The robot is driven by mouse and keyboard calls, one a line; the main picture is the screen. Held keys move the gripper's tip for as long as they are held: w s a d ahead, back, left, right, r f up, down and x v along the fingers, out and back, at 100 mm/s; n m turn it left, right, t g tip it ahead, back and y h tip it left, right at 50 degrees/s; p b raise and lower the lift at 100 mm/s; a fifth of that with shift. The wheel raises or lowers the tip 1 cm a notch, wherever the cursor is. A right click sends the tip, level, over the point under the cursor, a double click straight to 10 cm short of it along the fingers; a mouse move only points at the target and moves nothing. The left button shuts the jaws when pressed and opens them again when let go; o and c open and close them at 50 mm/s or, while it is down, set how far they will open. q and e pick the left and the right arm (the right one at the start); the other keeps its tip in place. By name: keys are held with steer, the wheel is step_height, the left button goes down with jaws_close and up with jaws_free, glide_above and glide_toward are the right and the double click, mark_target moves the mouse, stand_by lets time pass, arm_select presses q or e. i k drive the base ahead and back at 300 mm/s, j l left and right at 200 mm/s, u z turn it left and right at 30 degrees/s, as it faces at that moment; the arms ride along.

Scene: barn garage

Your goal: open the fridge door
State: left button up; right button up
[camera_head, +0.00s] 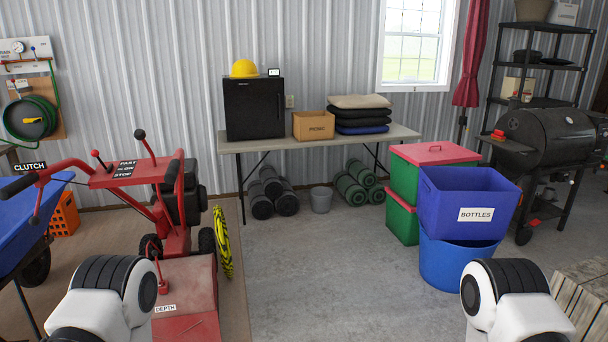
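The fridge (254,108) is a small black box-shaped unit on the left part of a folding table against the back wall. Its door faces me and looks shut, with a thin vertical handle strip near the right edge. A yellow hard hat (244,69) and a small display (274,72) sit on top of it. White and black parts of my arms show at the bottom left and bottom right, well short of the table. Neither gripper shows in this view.
The table (408,133) also holds a cardboard box (313,125) and stacked cushions (360,114). A red tiller (178,240) stands at left front. A blue bottles bin (468,202) and green crates (403,186) stand at right. The concrete floor (316,250) between is clear.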

mark_target(253, 108)
steer(key=i, duration=3.5)
